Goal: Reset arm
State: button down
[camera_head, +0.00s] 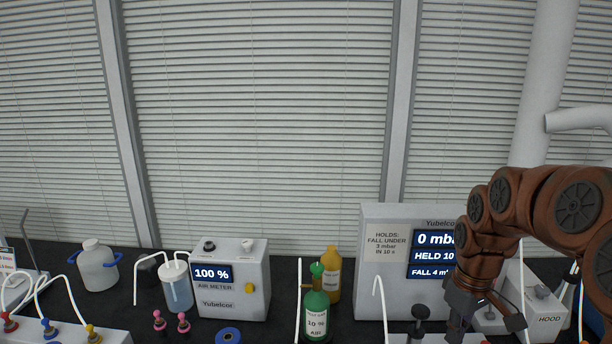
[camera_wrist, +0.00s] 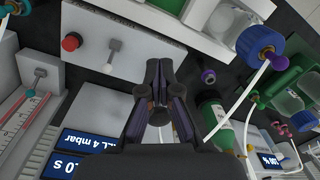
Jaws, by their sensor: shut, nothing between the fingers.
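My brown arm reaches in from the right in the head view. My gripper (camera_head: 487,322) points down at the lower right, in front of the grey pressure unit (camera_head: 385,272) with blue displays. In the wrist view my gripper (camera_wrist: 160,128) is in the middle, its dark fingers together at the tips and empty. It appears to be above the bench and apart from the objects there. Part of the bench under the hand is hidden by the gripper.
On the dark bench stand a green bottle (camera_head: 316,312), an amber bottle (camera_head: 331,262), the air meter (camera_head: 234,295), a wash bottle (camera_head: 177,288) and a white jug (camera_head: 97,268). A hood box (camera_head: 545,312) is close right of my gripper. Thin white tubes rise between them. The space above is clear.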

jog(key=s+a+f+m, duration=0.1)
jog(key=s+a, duration=0.4)
jog(key=s, duration=0.7)
jog(key=s+a+f+m+g, duration=0.1)
jog(key=s+a+m, duration=0.2)
jog(key=s, duration=1)
jog(key=a, duration=0.2)
jog(key=shift+s+a+f+m, duration=0.2)
jog(key=shift+a+m, duration=0.1)
jog(key=shift+m, duration=0.1)
